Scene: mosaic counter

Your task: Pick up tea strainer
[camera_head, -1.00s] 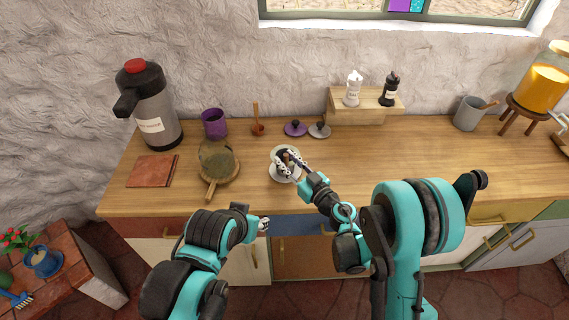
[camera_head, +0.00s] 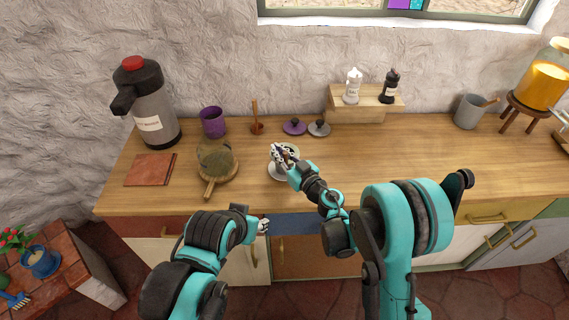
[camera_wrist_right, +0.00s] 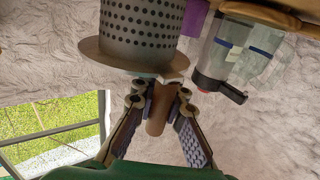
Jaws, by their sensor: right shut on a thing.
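The tea strainer shows in the right wrist view as a grey perforated cylinder (camera_wrist_right: 145,25) with a brownish rim and a short brown handle. My right gripper (camera_wrist_right: 160,100) is shut on the handle, one finger on each side. In the head view my right gripper (camera_head: 282,154) is over a pale round dish (camera_head: 280,176) on the counter and mostly hides the strainer. How far the strainer is above the dish is hard to tell. My left gripper (camera_head: 263,226) is in front of the counter edge, away from the strainer; its fingers are too small to read.
Two lids lie behind the dish.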

